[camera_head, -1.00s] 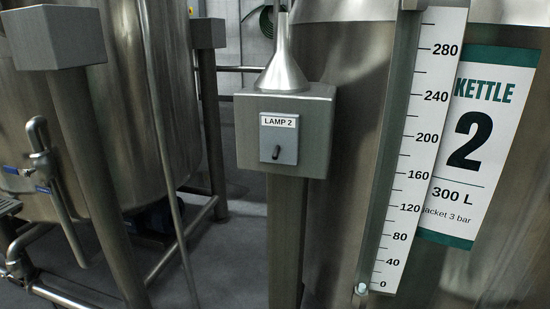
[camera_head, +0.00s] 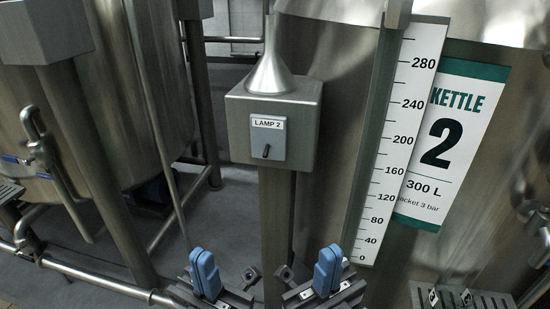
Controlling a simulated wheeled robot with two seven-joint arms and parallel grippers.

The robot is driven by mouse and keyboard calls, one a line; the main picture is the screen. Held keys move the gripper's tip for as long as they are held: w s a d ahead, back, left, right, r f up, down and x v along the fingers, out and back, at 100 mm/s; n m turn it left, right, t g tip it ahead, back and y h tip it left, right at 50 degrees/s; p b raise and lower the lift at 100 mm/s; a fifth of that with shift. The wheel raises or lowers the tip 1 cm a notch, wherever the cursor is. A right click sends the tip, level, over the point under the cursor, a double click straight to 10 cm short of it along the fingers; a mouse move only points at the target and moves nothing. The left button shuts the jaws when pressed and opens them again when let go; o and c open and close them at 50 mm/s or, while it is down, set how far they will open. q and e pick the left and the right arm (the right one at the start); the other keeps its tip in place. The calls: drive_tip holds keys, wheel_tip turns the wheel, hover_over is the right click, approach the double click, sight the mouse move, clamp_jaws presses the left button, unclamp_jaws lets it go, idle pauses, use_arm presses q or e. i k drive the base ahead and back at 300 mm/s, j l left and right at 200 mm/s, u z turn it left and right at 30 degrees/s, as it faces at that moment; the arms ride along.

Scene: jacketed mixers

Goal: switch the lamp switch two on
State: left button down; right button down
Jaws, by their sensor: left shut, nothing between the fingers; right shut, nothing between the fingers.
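The lamp 2 switch is a light grey plate (camera_head: 278,140) labelled LAMP 2 on the front of a grey metal box (camera_head: 305,120) on a post, in the head view's upper middle. Its small dark lever (camera_head: 266,151) points downward. My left gripper (camera_head: 205,272) is low in the view, below and left of the box, with its blue fingers shut and empty. My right gripper (camera_head: 327,270) is below and right of the box, also shut and empty. Both are apart from the switch, and nothing covers it.
A metal funnel shape (camera_head: 271,75) stands on the box. Kettle 2 (camera_head: 340,60) is behind at right, with a white level scale (camera_head: 405,140) and sign (camera_head: 450,140). Another kettle (camera_head: 140,100), pipes and a lever valve (camera_head: 42,150) are at left. Space in front of the switch looks clear.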

sight(266, 154)
drive_tip(key=k+l+u, duration=0.15)
drive_tip(key=l, duration=0.3)
drive_tip(key=k+l+u, duration=0.1)
drive_tip(key=l, duration=0.3)
drive_tip(key=k+l+u, duration=0.15)
drive_tip(key=l, duration=0.3)
drive_tip(key=k+l+u, duration=0.1)
drive_tip(key=l, duration=0.3)
drive_tip(key=k+l+u, duration=0.15)
drive_tip(key=l, duration=0.2)
drive_tip(key=k+l+u, duration=0.1)
drive_tip(key=k+l, duration=0.15)
drive_tip(key=l, duration=0.15)
